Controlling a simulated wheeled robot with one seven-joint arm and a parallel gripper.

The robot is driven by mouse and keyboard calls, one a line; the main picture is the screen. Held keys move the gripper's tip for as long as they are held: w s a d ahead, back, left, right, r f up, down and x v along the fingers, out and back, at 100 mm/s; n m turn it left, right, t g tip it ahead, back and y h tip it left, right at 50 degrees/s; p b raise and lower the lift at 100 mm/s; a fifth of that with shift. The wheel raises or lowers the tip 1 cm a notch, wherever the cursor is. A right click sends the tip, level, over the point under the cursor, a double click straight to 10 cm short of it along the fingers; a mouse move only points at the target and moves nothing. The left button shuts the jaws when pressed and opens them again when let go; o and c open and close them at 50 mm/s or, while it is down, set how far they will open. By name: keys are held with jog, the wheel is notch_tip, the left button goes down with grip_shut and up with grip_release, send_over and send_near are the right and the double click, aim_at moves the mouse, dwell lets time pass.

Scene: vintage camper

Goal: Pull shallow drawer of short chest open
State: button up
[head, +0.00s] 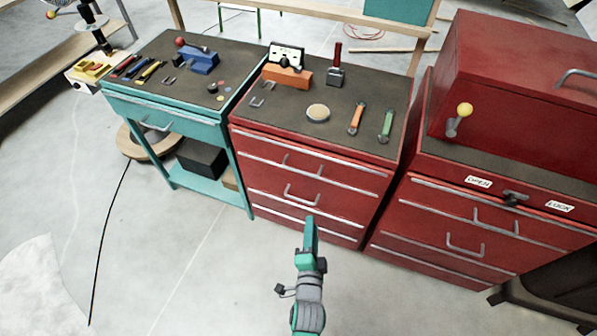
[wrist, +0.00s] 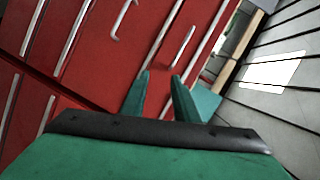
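The short chest (head: 250,165) is the red cabinet in the middle of the head view. Its drawer fronts carry silver trim strips. The shallow drawer (head: 345,180) near the top has a silver bar handle (head: 303,165), and a second handle (head: 302,196) sits on a drawer below. All its drawers look shut. My gripper (head: 310,222) is in front of the lower drawers, pointing at the chest and apart from the handles. In the wrist view its two teal fingers (wrist: 162,80) are apart with nothing between them. Handles show beyond them in the wrist view (wrist: 122,20), but I cannot tell which is which.
A teal workbench (head: 185,115) with tools stands left of the chest. A taller red chest (head: 440,225) with a box on top and OPEN and LOCK labels stands close on the right. Loose tools lie on the short chest's dark top. The concrete floor (head: 190,270) in front is clear.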

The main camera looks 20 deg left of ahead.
aim_at(299, 171)
jog(key=w+a+m, duration=0.1)
jog(key=w+a, duration=0.2)
jog(key=w, duration=0.3)
jog(key=w+a+m+y, duration=0.1)
jog(key=w+a, duration=0.3)
jog(key=w, duration=0.2)
jog(key=w+a+m, duration=0.1)
jog(key=w+a, duration=0.2)
jog(key=w, duration=0.3)
jog(key=shift+w+a+r+y, duration=0.15)
jog(key=shift+w+a+y, duration=0.05)
jog(key=shift+w+y, duration=0.2)
jog(key=shift+c, duration=0.7)
grip_shut()
